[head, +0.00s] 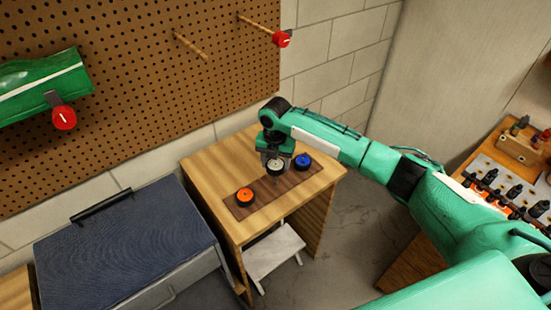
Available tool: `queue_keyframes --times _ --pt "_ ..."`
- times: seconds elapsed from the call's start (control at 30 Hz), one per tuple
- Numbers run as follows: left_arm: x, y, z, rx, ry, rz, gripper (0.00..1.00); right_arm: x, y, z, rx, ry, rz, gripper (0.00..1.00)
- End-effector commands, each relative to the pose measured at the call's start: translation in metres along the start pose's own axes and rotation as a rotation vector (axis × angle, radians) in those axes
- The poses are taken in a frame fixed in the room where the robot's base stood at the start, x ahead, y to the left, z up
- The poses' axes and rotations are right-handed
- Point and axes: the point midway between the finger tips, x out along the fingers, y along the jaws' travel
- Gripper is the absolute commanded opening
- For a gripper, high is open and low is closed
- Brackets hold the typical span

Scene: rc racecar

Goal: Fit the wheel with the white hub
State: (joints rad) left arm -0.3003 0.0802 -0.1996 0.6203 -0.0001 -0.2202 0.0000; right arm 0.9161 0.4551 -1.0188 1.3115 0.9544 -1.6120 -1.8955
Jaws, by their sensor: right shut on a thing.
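The wheel with the white hub (275,166) is at the middle of a brown mat on the small wooden table. My right gripper (274,158) reaches down over it from above and is shut on it. I cannot tell whether the wheel touches the mat. A wheel with an orange hub (244,196) lies to its left, and a wheel with a blue hub (303,161) to its right. My left gripper is out of view.
Two wooden pegs stick out of the pegboard (130,100); the right one carries a red knob (281,39). A dark-topped chest (125,240) stands left of the wooden table (210,160). A bench with tools (505,180) is at the right.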

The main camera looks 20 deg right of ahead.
Motion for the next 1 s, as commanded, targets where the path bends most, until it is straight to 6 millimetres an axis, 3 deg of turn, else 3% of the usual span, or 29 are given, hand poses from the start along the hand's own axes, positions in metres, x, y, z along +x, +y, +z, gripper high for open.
queue_keyframes --times 0.2,1.0 --pt "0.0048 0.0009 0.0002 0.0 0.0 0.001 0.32 0.0109 -0.0001 0.0001 0.001 -0.001 0.0 0.33" --pt "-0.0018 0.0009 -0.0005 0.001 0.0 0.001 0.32 0.0098 -0.0004 0.0001 0.001 0.0 0.0 0.33"
